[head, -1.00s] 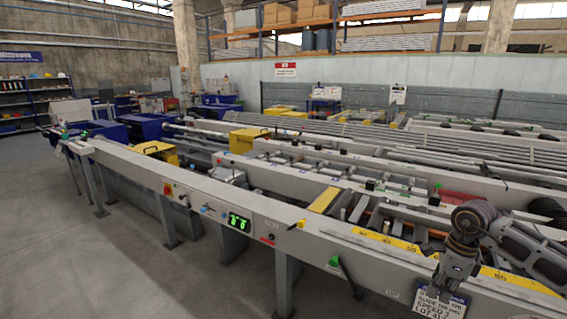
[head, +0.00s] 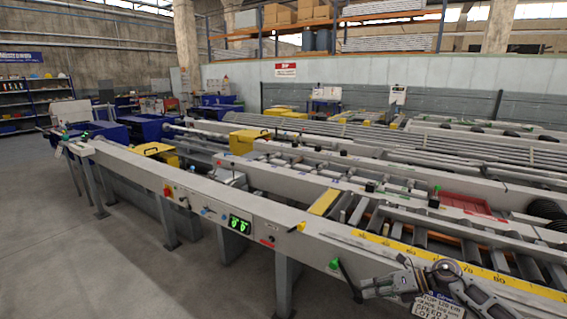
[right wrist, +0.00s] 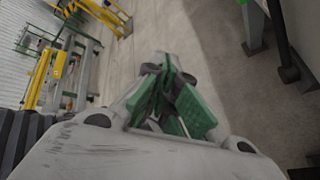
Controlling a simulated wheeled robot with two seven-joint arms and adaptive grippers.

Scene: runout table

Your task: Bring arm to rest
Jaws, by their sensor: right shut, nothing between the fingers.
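My right gripper (head: 366,291) is at the lower right of the head view, low in front of the runout table's front rail (head: 290,222). It points left, near the green-knobbed lever (head: 338,265); I cannot tell whether it touches the lever. It also shows in the right wrist view (right wrist: 166,78), with its green-padded fingers closed together and nothing between them. The wrist covers part of a white lettered placard (head: 437,307) on the rail. My left gripper is not in view.
A green digital display (head: 240,225) and buttons sit on the front rail. A red tray (head: 464,203) and a yellow scale strip (head: 430,256) lie behind it. Grey floor (head: 110,265) is open at the left front.

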